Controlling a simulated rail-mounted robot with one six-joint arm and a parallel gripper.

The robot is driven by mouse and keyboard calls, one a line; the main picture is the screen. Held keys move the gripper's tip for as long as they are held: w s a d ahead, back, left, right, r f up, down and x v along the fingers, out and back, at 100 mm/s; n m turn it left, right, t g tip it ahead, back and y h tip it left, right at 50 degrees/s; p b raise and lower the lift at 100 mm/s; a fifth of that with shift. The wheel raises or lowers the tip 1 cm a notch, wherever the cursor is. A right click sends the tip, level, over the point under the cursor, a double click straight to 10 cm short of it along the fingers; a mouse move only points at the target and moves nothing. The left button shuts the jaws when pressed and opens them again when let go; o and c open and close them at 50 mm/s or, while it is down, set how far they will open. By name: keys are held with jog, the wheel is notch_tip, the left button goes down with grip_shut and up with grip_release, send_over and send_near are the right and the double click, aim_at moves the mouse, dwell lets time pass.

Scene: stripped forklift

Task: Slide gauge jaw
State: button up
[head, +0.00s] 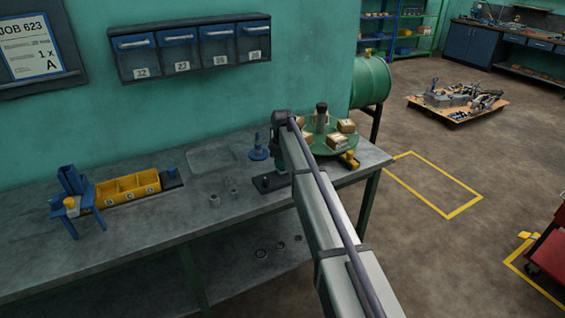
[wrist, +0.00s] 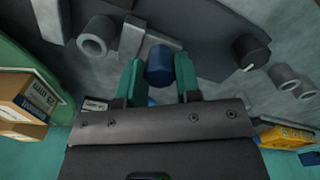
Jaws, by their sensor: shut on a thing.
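In the wrist view, my gripper (wrist: 160,78) has its two teal fingers on either side of a blue cylindrical knob (wrist: 160,64) and is shut on it. The knob sits by a light grey block (wrist: 132,38) on the dark gauge base (wrist: 205,35); I take these to be the gauge and its sliding jaw. A black round knob (wrist: 251,51) with a white mark stands at the right on the base. A grey hollow ring (wrist: 97,36) is left of the block. In the head view, the dark gauge base (head: 265,186) lies on the bench, partly hidden by my arm.
Two small metal rings (head: 214,200) and a blue stand (head: 258,148) are on the bench (head: 150,245) near the gauge. A yellow divided bin (head: 128,190) is at left. A green round tray (head: 340,150) with cartons is close at right. The bench front is clear.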

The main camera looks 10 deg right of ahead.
aim_at(279, 171)
jog(key=shift+s+a, duration=0.25)
jog(key=shift+a, duration=0.45)
grip_shut()
jog(key=o, duration=1)
grip_release()
jog(key=shift+a, duration=0.1)
jog(key=shift+o, duration=0.2)
notch_tip(279, 171, up, 11)
jog(key=p, duration=1)
jog(key=shift+f+p, duration=0.15)
jog(key=shift+p, duration=0.25)
